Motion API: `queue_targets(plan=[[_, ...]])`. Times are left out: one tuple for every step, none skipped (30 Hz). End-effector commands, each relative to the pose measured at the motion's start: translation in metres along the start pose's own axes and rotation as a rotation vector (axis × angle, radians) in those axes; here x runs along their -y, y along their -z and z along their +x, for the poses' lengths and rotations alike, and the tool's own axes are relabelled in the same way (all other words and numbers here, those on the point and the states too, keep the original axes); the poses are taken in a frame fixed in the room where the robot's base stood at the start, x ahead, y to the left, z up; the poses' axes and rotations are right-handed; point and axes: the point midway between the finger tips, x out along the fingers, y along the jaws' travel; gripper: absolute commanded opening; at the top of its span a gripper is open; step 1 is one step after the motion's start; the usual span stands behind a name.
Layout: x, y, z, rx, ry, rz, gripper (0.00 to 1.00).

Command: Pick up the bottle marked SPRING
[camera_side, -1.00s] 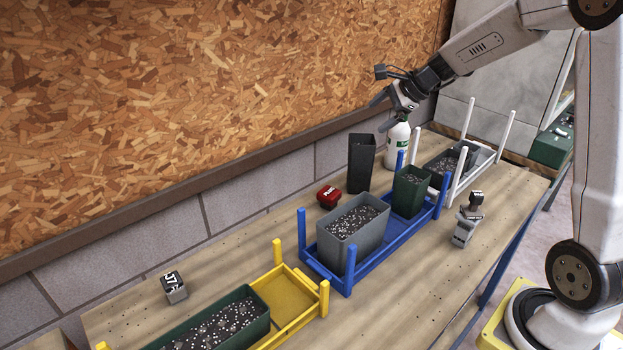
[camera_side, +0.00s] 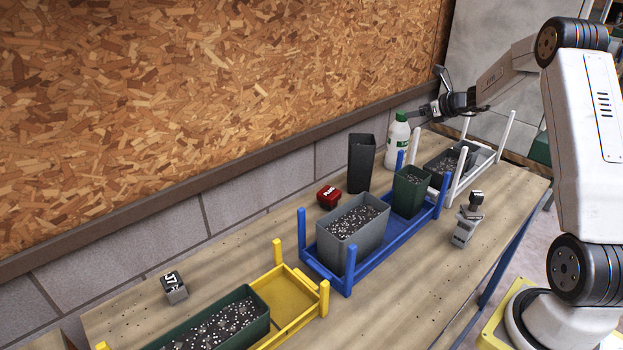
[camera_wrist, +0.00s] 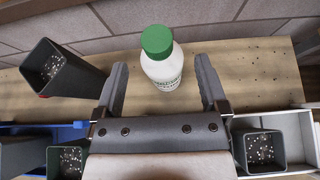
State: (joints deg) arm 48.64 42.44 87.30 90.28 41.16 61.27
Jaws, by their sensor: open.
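A white bottle (camera_side: 397,142) with a green cap and a green label stands upright at the back of the bench, by the wall. The label is too small to read in either view. In the wrist view the bottle (camera_wrist: 162,62) stands ahead of and roughly between the fingertips, its cap toward the camera. My gripper (camera_wrist: 162,78) is open and empty, with one finger on each side of the bottle's line. In the side view my gripper (camera_side: 414,117) is just right of the bottle, at about its upper body height. Whether a finger touches it cannot be told.
A tall black pot (camera_side: 361,163) stands left of the bottle. The blue tray (camera_side: 377,247) and white tray (camera_side: 474,178) hold pots in front of it. A red block (camera_side: 329,197) lies near the black pot. The wall (camera_side: 340,140) is close behind.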

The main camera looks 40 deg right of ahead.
Motion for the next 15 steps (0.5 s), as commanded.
queue_targets(plan=[[0.0, 0.002, 0.001, 0.0, 0.0, 0.0, 0.93], [0.0, 0.002, 0.001, 0.0, 0.0, -0.001, 0.93], [0.0, 0.002, 0.001, 0.0, 0.0, -0.001, 0.93], [0.0, 0.002, 0.001, 0.0, -0.001, -0.002, 0.93], [-0.001, 0.002, 0.002, 0.0, -0.001, -0.002, 0.93], [-0.001, 0.002, 0.003, 0.0, -0.001, -0.002, 0.93], [-0.001, 0.002, 0.005, 0.0, -0.002, -0.002, 0.93], [-0.001, 0.002, 0.006, -0.001, -0.002, -0.002, 0.93], [-0.001, 0.002, 0.009, -0.001, -0.002, -0.002, 0.93], [-0.001, 0.002, 0.011, -0.001, -0.003, -0.002, 0.93], [-0.001, 0.001, 0.014, -0.001, -0.003, -0.002, 0.93], [-0.001, 0.001, 0.017, 0.0, -0.003, -0.002, 0.93], [-0.001, 0.002, 0.02, 0.0, -0.003, -0.002, 0.93], [-0.001, 0.002, 0.022, -0.001, -0.003, -0.002, 0.93], [-0.001, 0.002, 0.024, 0.0, -0.002, -0.002, 0.93]])
